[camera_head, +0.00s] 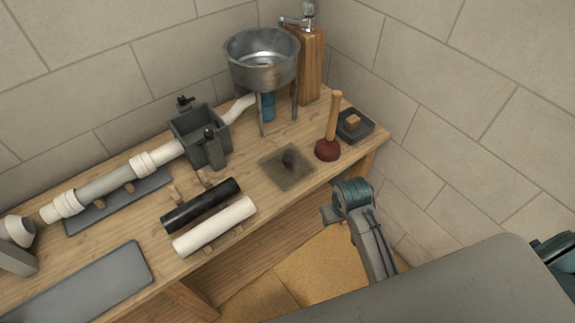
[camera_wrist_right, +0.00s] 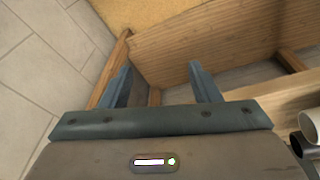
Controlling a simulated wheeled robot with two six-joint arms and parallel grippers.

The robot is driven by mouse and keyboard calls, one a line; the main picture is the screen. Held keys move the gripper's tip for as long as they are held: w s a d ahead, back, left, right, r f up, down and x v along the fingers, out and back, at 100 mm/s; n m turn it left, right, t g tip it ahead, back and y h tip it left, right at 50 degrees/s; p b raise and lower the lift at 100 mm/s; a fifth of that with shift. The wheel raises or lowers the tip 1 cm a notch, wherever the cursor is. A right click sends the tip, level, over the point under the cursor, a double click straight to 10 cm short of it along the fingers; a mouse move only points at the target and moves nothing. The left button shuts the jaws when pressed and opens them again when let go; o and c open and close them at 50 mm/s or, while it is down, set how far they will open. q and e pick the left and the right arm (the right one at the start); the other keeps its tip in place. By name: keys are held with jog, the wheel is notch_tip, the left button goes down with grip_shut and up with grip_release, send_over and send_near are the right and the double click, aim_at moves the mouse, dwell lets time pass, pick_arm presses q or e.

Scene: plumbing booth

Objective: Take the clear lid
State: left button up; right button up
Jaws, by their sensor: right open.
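The clear lid (camera_head: 277,174) is a thin, see-through square plate with a dark knob in its middle. It lies flat on the wooden bench, left of the plunger, in the head view. My right gripper (camera_head: 334,205) is beside the bench's front edge, near its right corner, apart from the lid. The right wrist view shows its two fingers (camera_wrist_right: 160,70) spread with nothing between them. The lid cannot be made out in that view. My left gripper does not show.
A red plunger (camera_head: 328,150) stands right of the lid, with a dark tray (camera_head: 367,133) behind it. A metal bowl on legs (camera_head: 262,70) stands behind the lid. Black (camera_head: 200,205) and white (camera_head: 215,227) pipes lie to its left. A grey box (camera_head: 203,145) joins the pipe run.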

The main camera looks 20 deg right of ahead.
jog(key=w+a+r+g, duration=0.1)
jog(key=w+a+r, duration=0.1)
jog(key=w, duration=0.5)
jog(key=w+a+r, duration=0.1)
jog(key=w+r, duration=0.1)
jog(key=w, duration=0.5)
notch_tip(320, 180, up, 6)
jog(key=g, duration=0.1)
send_over(287, 158)
jog(key=shift+y, duration=0.4)
notch_tip(287, 158, down, 5)
jog(key=shift+w+a+r+p, duration=0.1)
jog(key=shift+p, duration=0.5)
jog(key=f+p, duration=0.1)
jog(key=f, duration=0.1)
jog(key=f+p, duration=0.1)
jog(key=f, duration=0.1)
jog(key=shift+d+f, duration=0.2)
jog(key=shift+f, duration=0.5)
jog(key=c, duration=1.2)
jog(key=shift+o, duration=0.2)
jog(key=shift+r, duration=0.2)
